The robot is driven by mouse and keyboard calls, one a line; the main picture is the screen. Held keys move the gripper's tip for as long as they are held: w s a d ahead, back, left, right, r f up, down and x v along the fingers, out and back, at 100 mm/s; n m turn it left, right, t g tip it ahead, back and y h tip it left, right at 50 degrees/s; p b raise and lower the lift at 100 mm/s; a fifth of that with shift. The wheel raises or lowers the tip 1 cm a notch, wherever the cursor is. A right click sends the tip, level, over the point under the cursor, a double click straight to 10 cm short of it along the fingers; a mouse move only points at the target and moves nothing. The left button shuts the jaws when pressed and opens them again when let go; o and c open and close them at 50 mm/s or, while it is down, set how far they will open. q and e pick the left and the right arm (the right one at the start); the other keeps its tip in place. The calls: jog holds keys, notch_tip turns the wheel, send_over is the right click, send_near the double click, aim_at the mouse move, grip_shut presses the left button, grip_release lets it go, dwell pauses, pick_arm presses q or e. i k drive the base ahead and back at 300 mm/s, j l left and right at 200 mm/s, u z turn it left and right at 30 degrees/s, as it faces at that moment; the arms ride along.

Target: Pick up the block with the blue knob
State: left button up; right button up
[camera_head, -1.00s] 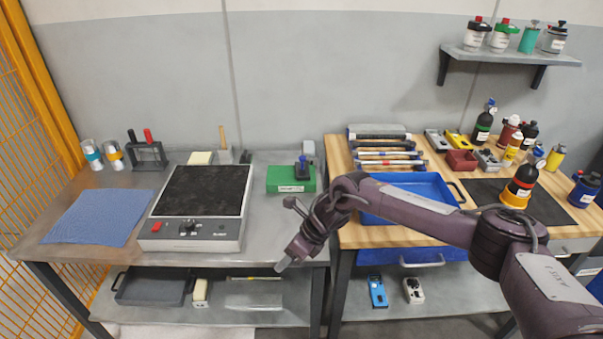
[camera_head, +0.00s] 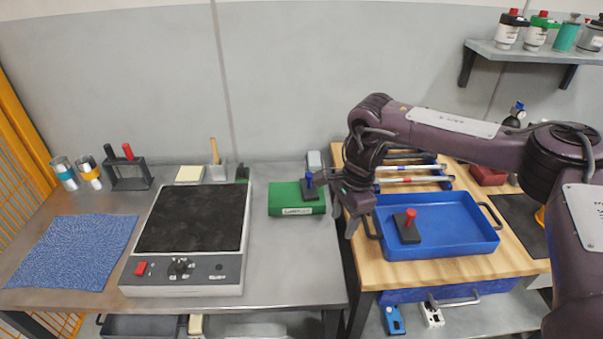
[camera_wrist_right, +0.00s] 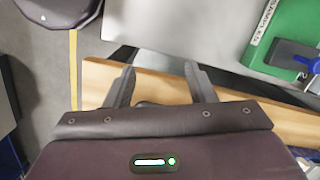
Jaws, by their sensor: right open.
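The dark block with the blue knob (camera_head: 309,190) sits on a green box (camera_head: 288,205) near the right end of the grey metal table. The same block (camera_wrist_right: 290,55) shows at the right edge of the right wrist view, on the green labelled box. My right gripper (camera_head: 343,212) is open and empty, just right of the block in the head view, over the gap between the two tables. In the wrist view its fingers (camera_wrist_right: 160,84) are spread apart with nothing between them. My left gripper is not in view.
A blue tray (camera_head: 460,246) on the wooden table (camera_head: 430,270) holds a dark block with a red knob (camera_head: 407,227). A hotplate-like device (camera_head: 190,275) stands left of the green box, with a blue cloth (camera_head: 70,250) further left. Bare metal table lies in front of the green box.

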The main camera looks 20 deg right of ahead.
aim_at(310, 193)
jog(key=i, duration=0.85)
